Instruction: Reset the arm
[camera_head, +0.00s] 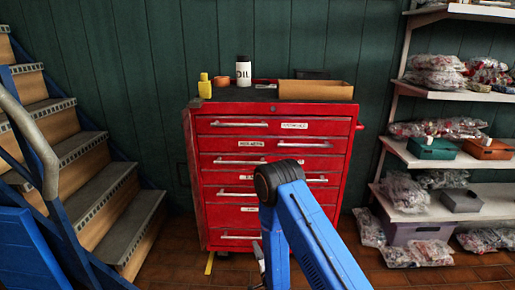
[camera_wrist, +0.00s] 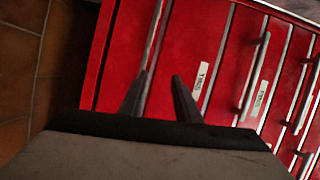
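My arm shows in the head view as a blue link with a dark joint, in front of a red tool cabinet (camera_head: 200,160). My gripper (camera_wrist: 158,82) shows in the wrist view with its two dark fingers apart and nothing seen between them. The red cabinet drawers (camera_wrist: 215,50) lie beyond the fingers, with metal handles and white labels. I cannot tell how far the fingertips are from the drawer fronts. In the head view the gripper is mostly hidden behind the arm. All the drawers that show look closed.
On the cabinet top stand a yellow bottle (camera_head: 205,86), a white oil bottle (camera_head: 243,72) and a cardboard tray (camera_head: 315,90). Stairs (camera_head: 100,195) rise at the left. Shelves (camera_head: 440,160) with bagged goods and bins stand at the right. Brown tiled floor (camera_head: 170,262) lies in front.

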